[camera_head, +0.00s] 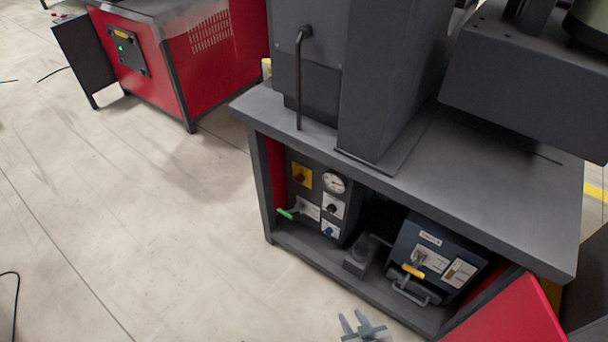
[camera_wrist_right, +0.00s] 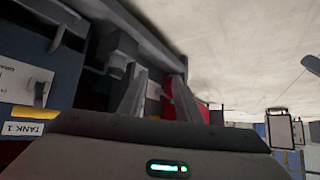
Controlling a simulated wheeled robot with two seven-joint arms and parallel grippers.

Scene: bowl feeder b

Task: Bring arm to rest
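My right gripper (camera_head: 353,318) shows at the bottom edge of the head view, over the floor in front of the dark grey workbench (camera_head: 490,185). Its two fingers are apart with nothing between them. The right wrist view also shows the fingers (camera_wrist_right: 158,88) spread and empty. The gripper appears apart from the bench and its panels. Most of my right arm is out of the head view. My left gripper is in neither view.
The bench's open lower bay holds a panel with a gauge (camera_head: 333,184) and green-handled valve (camera_head: 287,213), and a blue box (camera_head: 436,255) with a yellow handle. An open red door (camera_head: 510,312) stands at right. Floor (camera_head: 130,220) at left is clear.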

